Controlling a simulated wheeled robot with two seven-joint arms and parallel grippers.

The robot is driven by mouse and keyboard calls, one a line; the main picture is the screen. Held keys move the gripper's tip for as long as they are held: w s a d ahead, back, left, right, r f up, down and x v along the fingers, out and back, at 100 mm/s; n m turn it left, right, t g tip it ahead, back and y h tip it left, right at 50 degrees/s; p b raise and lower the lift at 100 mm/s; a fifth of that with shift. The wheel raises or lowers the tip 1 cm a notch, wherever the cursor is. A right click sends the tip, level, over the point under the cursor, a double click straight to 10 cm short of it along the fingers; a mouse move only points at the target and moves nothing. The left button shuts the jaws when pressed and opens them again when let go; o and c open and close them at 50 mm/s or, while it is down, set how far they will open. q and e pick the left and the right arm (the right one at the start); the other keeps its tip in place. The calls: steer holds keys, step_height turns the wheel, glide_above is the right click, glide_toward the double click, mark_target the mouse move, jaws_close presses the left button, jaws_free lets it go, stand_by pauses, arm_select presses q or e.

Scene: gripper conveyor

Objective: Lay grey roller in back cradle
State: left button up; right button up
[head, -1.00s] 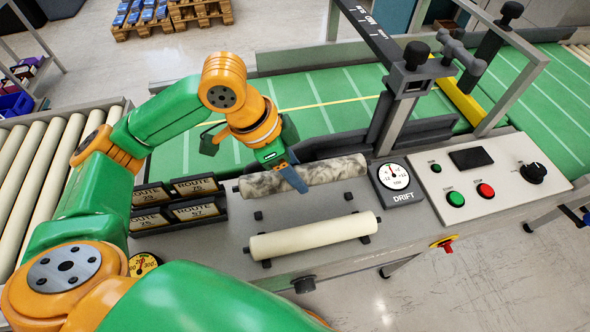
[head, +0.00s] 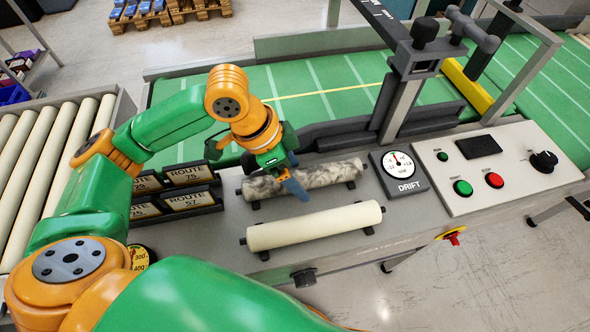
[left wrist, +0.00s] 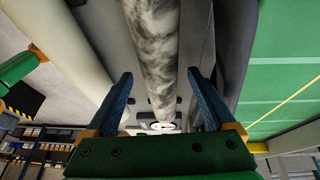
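The grey roller (head: 326,173), mottled grey and white, lies across the back of the machine bed, its end pins over the dark blocks of the back cradle (head: 351,185). It appears to rest there; contact at the left end is hard to see. My left gripper (head: 294,184) is over the left-middle part of the roller. In the left wrist view the grey roller (left wrist: 155,60) runs between the two blue fingers of the left gripper (left wrist: 160,95), with gaps on both sides. The gripper is open. My right gripper is not in view.
A cream roller (head: 314,225) lies in front, parallel to the grey one. Route plates (head: 187,187) stand to the left. A drift gauge (head: 398,170) and a control panel (head: 490,170) are to the right. The green belt (head: 330,85) runs behind, with a dark post (head: 400,105) rising beside it.

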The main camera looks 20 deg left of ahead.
arm_select(q)
steer(key=p+v, duration=0.1)
steer(key=v, duration=0.6)
steer(key=shift+r, duration=0.1)
stand_by(0.5)
